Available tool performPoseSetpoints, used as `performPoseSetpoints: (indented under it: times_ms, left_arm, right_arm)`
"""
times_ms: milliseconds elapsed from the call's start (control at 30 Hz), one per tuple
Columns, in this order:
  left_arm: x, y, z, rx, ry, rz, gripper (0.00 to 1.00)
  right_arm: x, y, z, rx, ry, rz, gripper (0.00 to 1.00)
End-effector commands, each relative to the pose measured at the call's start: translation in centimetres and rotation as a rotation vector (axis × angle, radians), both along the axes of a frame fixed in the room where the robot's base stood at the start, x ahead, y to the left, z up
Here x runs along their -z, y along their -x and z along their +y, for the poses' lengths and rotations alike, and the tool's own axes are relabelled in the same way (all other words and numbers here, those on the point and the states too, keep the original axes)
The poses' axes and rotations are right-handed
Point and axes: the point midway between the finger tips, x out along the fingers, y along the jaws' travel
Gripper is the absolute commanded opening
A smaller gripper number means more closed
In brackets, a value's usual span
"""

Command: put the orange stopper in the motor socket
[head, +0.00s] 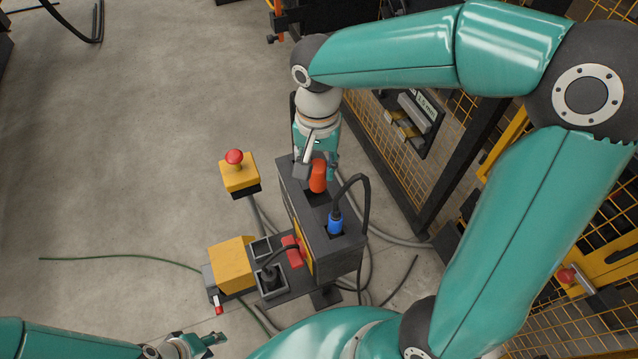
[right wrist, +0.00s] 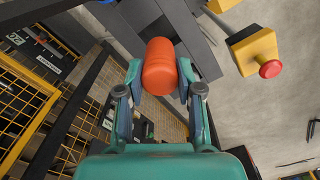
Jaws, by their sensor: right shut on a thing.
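The orange stopper (head: 318,177) is between the fingers of my right gripper (head: 317,171), over the top of the dark grey box (head: 343,254). It also shows between both fingers in the right wrist view (right wrist: 160,68). A dark socket opening (head: 315,197) lies in the box top right by the stopper's lower end. I cannot tell whether the stopper's end is inside it or just above. My left gripper (head: 205,343) is at the bottom left, away from the box, with its fingers too small to judge.
A blue plug (head: 335,223) with a black cable stands in the box top near the stopper. A yellow box with a red button (head: 235,157) is to the left. A yellow block (head: 232,263) and red connector (head: 293,251) sit lower. Mesh fencing (head: 395,150) stands right; open floor is left.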

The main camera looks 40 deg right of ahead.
Motion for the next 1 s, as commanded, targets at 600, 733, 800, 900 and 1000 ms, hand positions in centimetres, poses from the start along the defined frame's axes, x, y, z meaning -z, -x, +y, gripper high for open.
performPoseSetpoints:
  times_ms: [600, 733, 800, 900, 1000]
  left_arm:
    - [0.2, 0.0, 0.0, 0.000, 0.000, 0.000, 0.40]
    - [0.2, 0.0, 0.0, 0.000, 0.000, 0.000, 0.40]
    - [0.2, 0.0, 0.0, 0.000, 0.000, 0.000, 0.40]
    - [0.4, 0.0, 0.0, 0.000, 0.000, 0.000, 0.40]
    - [0.6, 0.0, 0.0, 0.000, 0.000, 0.000, 0.40]
  right_arm:
    - [6.9, 0.0, 0.1, -0.003, 0.000, 0.000, 0.06]
    - [7.0, -0.1, 0.1, -0.003, 0.000, -0.001, 0.06]
    - [6.9, -0.1, 0.1, -0.003, 0.000, -0.001, 0.06]
    - [7.0, -0.1, 0.1, -0.003, 0.000, -0.001, 0.06]
    - [7.3, -0.1, 0.1, -0.003, 0.000, -0.001, 0.37]
